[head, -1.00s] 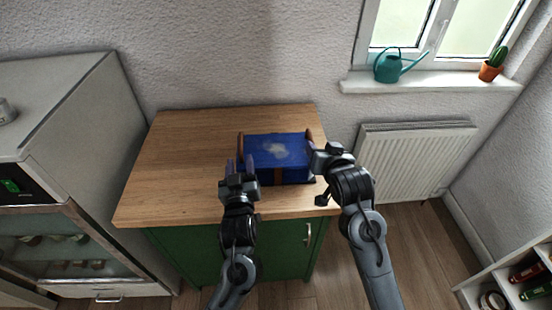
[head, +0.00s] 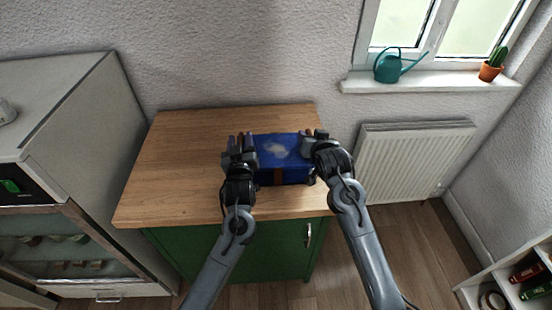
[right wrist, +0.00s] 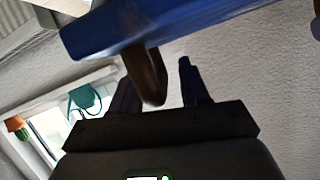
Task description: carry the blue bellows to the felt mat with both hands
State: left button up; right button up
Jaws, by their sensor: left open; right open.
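The blue bellows (head: 284,156) lies on the wooden top of the green cabinet, with a pale patch on its upper face and a brown strap at its front. My left gripper (head: 240,143) is open at its left end, covering the handle there. My right gripper (head: 315,136) is open at its right end. In the right wrist view, a brown handle (right wrist: 148,78) of the bellows (right wrist: 150,25) shows between the spread fingers of the right gripper (right wrist: 158,85). Whether the fingers touch the handles I cannot tell. I cannot make out a felt mat.
The wooden top (head: 175,160) is bare to the left of the bellows. A grey cabinet (head: 75,105) with a glazed front stands at the left. A radiator (head: 412,160) is at the right, below a sill with a teal watering can (head: 388,67) and a potted cactus (head: 492,66).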

pick_arm(q)
grip_shut()
pick_arm(e)
grip_shut()
pick_arm(q)
jog(key=shift+d, duration=0.15)
pick_arm(e)
jog(key=shift+a, duration=0.25)
dwell(0.7)
pick_arm(q)
jog(key=shift+r, duration=0.1)
pick_arm(e)
jog(key=shift+s+r, duration=0.1)
